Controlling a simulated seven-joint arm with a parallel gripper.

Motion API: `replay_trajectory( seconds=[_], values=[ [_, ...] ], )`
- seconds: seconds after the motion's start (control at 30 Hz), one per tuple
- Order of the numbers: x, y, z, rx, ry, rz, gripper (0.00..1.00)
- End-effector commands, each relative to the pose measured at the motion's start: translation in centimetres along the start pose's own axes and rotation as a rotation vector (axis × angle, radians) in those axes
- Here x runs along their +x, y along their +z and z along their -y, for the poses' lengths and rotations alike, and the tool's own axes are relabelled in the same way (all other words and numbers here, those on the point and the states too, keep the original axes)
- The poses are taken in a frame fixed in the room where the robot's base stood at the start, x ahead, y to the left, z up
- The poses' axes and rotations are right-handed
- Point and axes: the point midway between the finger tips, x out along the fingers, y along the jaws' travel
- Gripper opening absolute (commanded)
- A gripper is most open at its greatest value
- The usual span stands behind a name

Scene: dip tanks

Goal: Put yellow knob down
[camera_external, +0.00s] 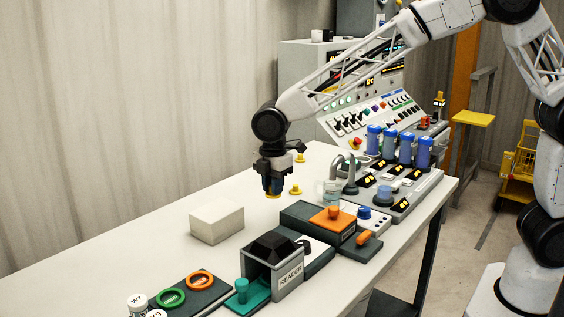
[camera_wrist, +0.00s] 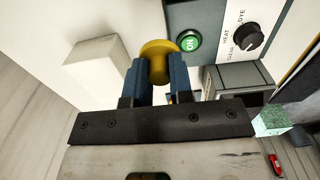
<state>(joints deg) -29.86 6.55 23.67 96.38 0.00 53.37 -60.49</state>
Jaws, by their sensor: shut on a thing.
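My gripper (camera_external: 272,188) points down over the white table (camera_external: 120,262), with the yellow knob (camera_external: 272,196) at its fingertips. In the wrist view my gripper (camera_wrist: 159,72) has its two blue fingers shut on either side of the knob (camera_wrist: 158,48), whose round yellow face shows. The knob appears above the table or close to it; I cannot tell whether it touches. Two other small yellow knobs stand on the table to the right of my gripper, a nearer one (camera_external: 295,190) and a farther one (camera_external: 300,159).
A white block (camera_external: 217,222) lies to the front left of my gripper. Blue cylinders (camera_external: 405,147) stand in a rack at right.

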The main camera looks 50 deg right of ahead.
Motion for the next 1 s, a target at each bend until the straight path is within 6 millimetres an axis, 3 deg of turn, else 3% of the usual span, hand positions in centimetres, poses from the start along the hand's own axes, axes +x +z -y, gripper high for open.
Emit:
replay_trajectory(
  seconds=[0.2, 0.63, 1.0],
  values=[
    [-0.1, -1.1, 0.6, 0.006, 0.0, 0.0, 0.0],
    [0.0, -1.2, 0.4, 0.006, 0.0, 0.0, 0.0],
    [0.4, -2.9, -2.5, 0.006, -0.002, 0.001, 0.0]
  ],
)
